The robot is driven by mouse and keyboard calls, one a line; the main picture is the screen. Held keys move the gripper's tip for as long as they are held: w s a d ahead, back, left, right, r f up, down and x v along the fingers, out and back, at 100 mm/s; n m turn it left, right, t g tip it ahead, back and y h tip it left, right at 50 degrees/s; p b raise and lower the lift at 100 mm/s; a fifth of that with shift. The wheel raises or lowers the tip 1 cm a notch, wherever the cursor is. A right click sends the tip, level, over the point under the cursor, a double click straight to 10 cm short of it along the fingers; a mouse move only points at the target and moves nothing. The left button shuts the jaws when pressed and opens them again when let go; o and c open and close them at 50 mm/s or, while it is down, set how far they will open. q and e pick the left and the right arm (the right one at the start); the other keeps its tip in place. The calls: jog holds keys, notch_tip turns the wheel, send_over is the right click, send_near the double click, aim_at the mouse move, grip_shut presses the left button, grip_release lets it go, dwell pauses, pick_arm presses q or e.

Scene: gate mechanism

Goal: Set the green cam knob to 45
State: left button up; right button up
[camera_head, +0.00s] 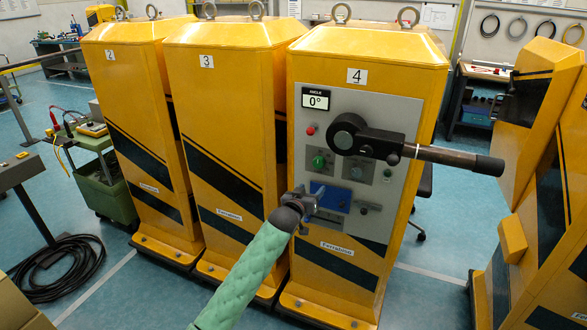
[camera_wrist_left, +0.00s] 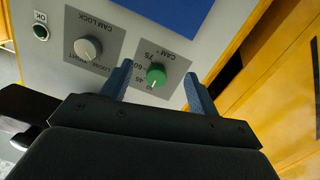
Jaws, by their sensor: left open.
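The green cam knob (camera_head: 319,161) is on the grey control panel (camera_head: 405,110) of yellow cabinet 4. It also shows in the left wrist view (camera_wrist_left: 156,75), beside a scale marked CAM whose numbers appear upside down. My left gripper (camera_head: 312,194) is open in front of the panel, just below the knob in the head view. In the left wrist view its two blue fingers (camera_wrist_left: 157,82) are apart, one to each side of the green knob. The display (camera_head: 316,101) reads 0°. My right gripper is not in view.
A grey cam lock knob (camera_wrist_left: 88,50) is beside the green one. A black crank with a long handle (camera_head: 440,155) sticks out above, to the right. A blue plate (camera_head: 331,197) lies below the knobs. Cabinet 3 (camera_head: 215,120) stands close on the left.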

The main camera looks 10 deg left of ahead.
pick_arm(q)
send_near(317, 164)
jog(key=f, duration=0.1)
jog(key=shift+t, duration=0.4)
jog(key=x, duration=0.2)
jog(key=p+x, duration=0.1)
jog(key=x, duration=0.1)
jog(key=p+x, duration=0.1)
jog(key=x, duration=0.2)
jog(key=shift+d+r, duration=0.1)
jog(key=shift+r, duration=0.15)
jog(key=shift+p+x, duration=0.45)
jog(key=shift+x, duration=0.3)
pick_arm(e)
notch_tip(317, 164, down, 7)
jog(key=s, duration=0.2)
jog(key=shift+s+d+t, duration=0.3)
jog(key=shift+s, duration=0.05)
pick_arm(q)
jog(key=shift+f, duration=0.15)
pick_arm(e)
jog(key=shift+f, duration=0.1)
pick_arm(q)
jog(key=c, duration=1)
